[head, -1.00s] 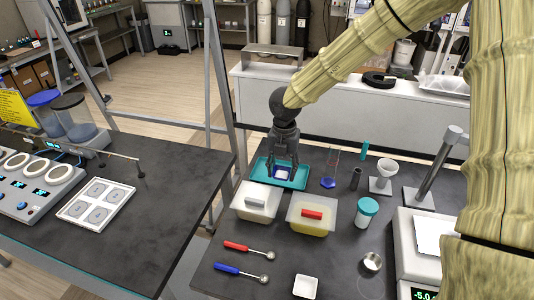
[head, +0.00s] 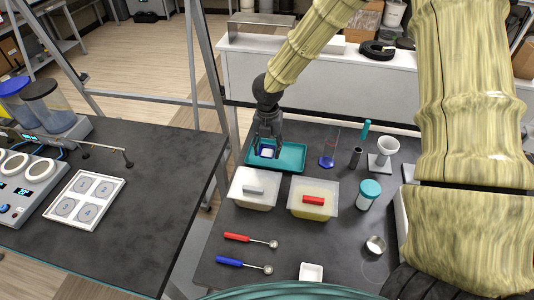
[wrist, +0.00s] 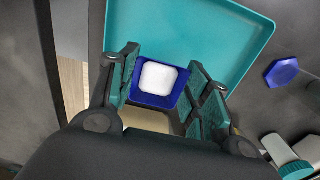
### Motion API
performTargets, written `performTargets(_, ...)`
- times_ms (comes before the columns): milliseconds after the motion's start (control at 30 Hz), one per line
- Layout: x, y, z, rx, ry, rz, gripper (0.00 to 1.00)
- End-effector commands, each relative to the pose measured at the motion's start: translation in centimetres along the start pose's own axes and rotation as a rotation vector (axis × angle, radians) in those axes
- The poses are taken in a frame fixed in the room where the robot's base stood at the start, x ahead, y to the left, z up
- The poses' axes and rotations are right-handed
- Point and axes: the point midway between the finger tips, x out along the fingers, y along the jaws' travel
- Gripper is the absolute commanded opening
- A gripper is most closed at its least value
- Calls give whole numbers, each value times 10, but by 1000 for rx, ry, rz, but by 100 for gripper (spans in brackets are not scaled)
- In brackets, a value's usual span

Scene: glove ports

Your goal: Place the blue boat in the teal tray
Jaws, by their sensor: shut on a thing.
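The blue boat (wrist: 160,101) is a small square blue dish with a white square inside. My gripper (wrist: 163,80) is shut on it, with one finger on each side. The teal tray (wrist: 237,40) lies beneath and beyond it in the wrist view, where the boat overlaps the tray's lower left part. In the head view, my gripper (head: 267,146) points down over the left part of the teal tray (head: 293,158), with the boat (head: 268,153) between its fingertips. I cannot tell whether the boat touches the tray floor.

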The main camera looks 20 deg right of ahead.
Motion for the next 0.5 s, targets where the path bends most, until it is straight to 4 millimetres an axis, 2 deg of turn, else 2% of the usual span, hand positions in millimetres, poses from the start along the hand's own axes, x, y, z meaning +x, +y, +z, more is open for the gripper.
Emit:
performTargets(200,26,0,0,-1,3,-5,38)
performTargets(500,40,2,2,-1,2,-3,38)
